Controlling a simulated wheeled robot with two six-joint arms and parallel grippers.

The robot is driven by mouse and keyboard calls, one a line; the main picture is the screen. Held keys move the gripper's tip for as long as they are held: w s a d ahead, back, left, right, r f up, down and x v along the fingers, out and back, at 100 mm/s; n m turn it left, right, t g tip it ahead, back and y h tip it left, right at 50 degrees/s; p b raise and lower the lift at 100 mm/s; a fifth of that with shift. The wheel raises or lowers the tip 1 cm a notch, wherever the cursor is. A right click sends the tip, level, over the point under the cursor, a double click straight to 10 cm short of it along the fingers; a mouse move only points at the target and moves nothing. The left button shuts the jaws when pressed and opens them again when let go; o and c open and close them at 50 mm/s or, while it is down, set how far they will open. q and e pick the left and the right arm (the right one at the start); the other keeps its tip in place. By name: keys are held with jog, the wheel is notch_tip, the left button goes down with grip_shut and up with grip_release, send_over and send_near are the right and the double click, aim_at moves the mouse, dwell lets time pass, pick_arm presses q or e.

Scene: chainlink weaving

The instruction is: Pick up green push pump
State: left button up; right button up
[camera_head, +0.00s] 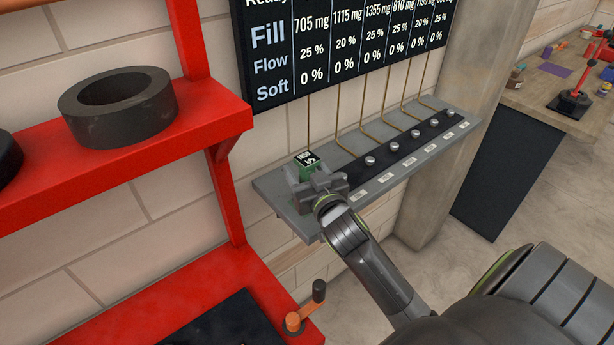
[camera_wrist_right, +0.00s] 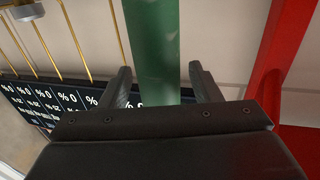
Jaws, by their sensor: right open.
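The green push pump (camera_head: 307,165) stands at the left end of the grey wall shelf (camera_head: 268,188). It is a green block with a dark labelled top, and my gripper hides its lower part. My right gripper (camera_head: 318,186) is at the pump, with its fingers on either side of it. In the right wrist view the green pump body (camera_wrist_right: 153,50) runs between the two open fingers (camera_wrist_right: 163,88). A gap shows between each finger and the pump. My left gripper is not in view.
A red rack (camera_head: 190,125) with a dark ring (camera_head: 118,105) stands at the left. A display board (camera_head: 340,45) hangs above the shelf. Several knobs (camera_head: 393,145) sit along the shelf to the right. A workbench (camera_head: 545,100) stands at the far right.

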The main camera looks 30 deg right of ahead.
jog(key=shift+w, duration=0.45)
jog(key=shift+s, duration=0.1)
grip_shut()
jog(key=shift+r, duration=0.15)
